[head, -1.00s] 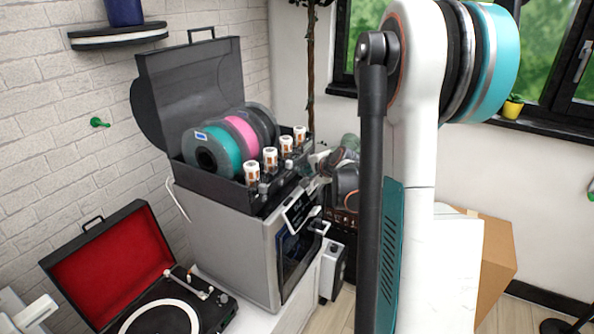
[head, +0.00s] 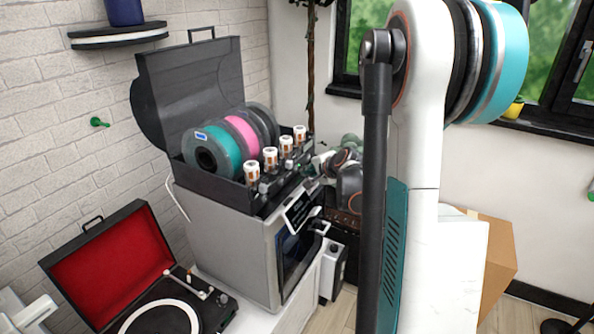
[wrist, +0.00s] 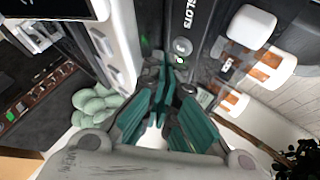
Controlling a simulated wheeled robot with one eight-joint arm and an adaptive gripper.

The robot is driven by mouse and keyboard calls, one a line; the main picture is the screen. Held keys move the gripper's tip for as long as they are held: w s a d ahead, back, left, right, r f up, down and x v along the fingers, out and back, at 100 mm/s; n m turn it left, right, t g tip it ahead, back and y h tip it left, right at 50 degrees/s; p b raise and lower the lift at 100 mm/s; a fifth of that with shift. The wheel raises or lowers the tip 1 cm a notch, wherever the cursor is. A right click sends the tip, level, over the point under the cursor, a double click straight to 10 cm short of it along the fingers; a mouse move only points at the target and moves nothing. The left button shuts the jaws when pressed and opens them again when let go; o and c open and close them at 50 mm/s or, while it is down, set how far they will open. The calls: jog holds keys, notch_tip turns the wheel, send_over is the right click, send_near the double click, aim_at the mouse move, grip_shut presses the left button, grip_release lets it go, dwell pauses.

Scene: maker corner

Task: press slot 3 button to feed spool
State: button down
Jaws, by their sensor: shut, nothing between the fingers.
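The black spool box (head: 222,189) stands with its lid up on a grey printer. It holds a teal spool (head: 224,148), a pink spool (head: 242,135) and dark ones. In the head view the fingertips are too small to make out clearly.
White-capped posts with orange labels (head: 269,157) stand along the box's front edge, close to my gripper. The grey printer (head: 235,250) is below. An open record player (head: 160,290) sits at the front left. A cardboard box (head: 500,245) is at the right.

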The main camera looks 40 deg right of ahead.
jog(key=shift+s+d, duration=0.35)
jog(key=shift+s, duration=0.55)
jog(key=shift+s+d, duration=0.4)
jog(key=shift+s, duration=0.5)
jog(key=shift+s+d, duration=0.35)
jog(key=shift+s, duration=0.55)
jog(key=shift+w+r, duration=0.1)
